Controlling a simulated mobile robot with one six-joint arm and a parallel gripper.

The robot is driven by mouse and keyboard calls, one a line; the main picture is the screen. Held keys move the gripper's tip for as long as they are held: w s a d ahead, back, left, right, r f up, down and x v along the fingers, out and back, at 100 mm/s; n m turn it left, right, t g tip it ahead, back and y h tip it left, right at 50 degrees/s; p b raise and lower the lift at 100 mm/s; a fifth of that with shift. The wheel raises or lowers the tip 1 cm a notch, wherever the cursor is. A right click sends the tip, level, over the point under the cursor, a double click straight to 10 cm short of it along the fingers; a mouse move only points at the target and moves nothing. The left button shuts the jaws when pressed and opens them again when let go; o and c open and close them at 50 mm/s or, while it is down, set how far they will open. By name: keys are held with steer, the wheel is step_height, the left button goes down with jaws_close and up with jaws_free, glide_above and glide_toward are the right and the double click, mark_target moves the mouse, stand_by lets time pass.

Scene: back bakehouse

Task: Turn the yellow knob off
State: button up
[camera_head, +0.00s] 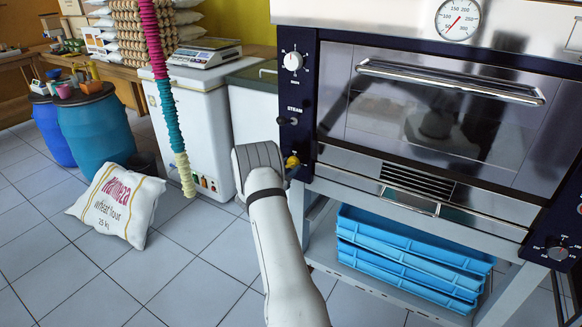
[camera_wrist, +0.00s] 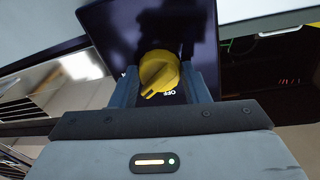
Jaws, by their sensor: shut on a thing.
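The yellow knob (camera_head: 292,162) is on the dark left side panel of the oven, below a black knob. In the wrist view the yellow knob (camera_wrist: 159,73) stands between my gripper's fingers, with its ridge tilted and the letters "OFF" on the panel just beside it to the lower right. My gripper (camera_wrist: 163,86) is shut on the yellow knob. In the head view my gripper (camera_head: 285,163) reaches the panel from the front left, and its fingers are largely hidden behind my wrist.
A black knob (camera_head: 288,121) near the word "STEAM" and a white dial (camera_head: 293,61) sit above on the same panel. The oven door handle (camera_head: 450,80) juts out to the right. Blue trays (camera_head: 405,262) lie under the oven. A flour sack (camera_head: 117,205) lies on the floor at left.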

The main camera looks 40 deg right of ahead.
steer(key=n, duration=0.2)
steer(key=n+t, duration=0.1)
steer(key=n, duration=0.1)
steer(key=n+t, duration=0.1)
steer(key=n, duration=0.2)
steer(key=shift+w+a+r, duration=0.2)
steer(key=shift+a+r, duration=0.05)
steer(key=shift+r, duration=0.05)
steer(key=n, duration=0.5)
steer(key=shift+s+n+t, duration=0.1)
steer(key=shift+n+t, duration=0.2)
steer(key=shift+t, duration=0.1)
steer(key=shift+f, duration=0.1)
steer(key=o, duration=0.8)
steer(key=shift+f, duration=0.1)
steer(key=shift+o, duration=0.8)
steer(key=shift+s+d, duration=0.1)
steer(key=p+v, duration=0.1)
steer(key=v, duration=0.7)
